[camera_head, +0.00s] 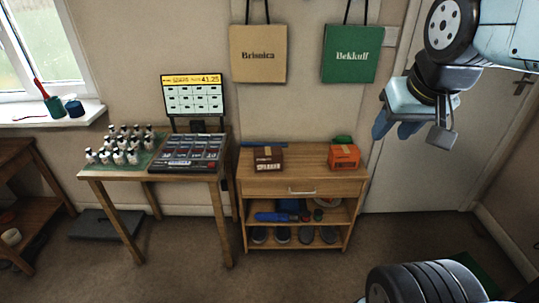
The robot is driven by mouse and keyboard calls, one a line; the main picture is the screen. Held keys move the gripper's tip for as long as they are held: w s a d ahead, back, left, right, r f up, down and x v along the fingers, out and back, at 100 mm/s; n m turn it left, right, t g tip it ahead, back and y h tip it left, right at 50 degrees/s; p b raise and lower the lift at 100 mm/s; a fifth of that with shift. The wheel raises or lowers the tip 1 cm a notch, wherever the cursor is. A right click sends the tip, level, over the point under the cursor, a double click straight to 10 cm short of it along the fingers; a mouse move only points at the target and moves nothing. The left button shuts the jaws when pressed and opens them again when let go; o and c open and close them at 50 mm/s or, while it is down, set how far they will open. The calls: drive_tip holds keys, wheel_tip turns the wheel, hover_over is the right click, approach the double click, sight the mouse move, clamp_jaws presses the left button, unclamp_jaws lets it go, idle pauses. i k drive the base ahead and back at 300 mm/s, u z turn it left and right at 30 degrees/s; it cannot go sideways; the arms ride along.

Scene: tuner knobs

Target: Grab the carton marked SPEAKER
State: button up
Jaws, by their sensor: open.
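Two small cartons sit on top of the wooden cabinet (305,180). A dark brown carton (268,163) is at left, with a pale label and print too small to read. An orange carton (344,157) is at right, also with markings I cannot read. I cannot tell which one is marked SPEAKER. My gripper (396,129) hangs at the upper right, apart from both cartons and in front of the white door. It is open, with nothing seen between its fingers.
A wooden table (180,176) at left bears several small bottles (122,152), a dark compartment tray (188,152) and a screen (193,98). Two bags, tan (257,57) and green (350,57), hang above the cabinet. Its lower shelves hold several items.

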sight(267, 159)
drive_tip(key=z, duration=0.05)
drive_tip(key=i, duration=1)
drive_tip(key=u, duration=0.05)
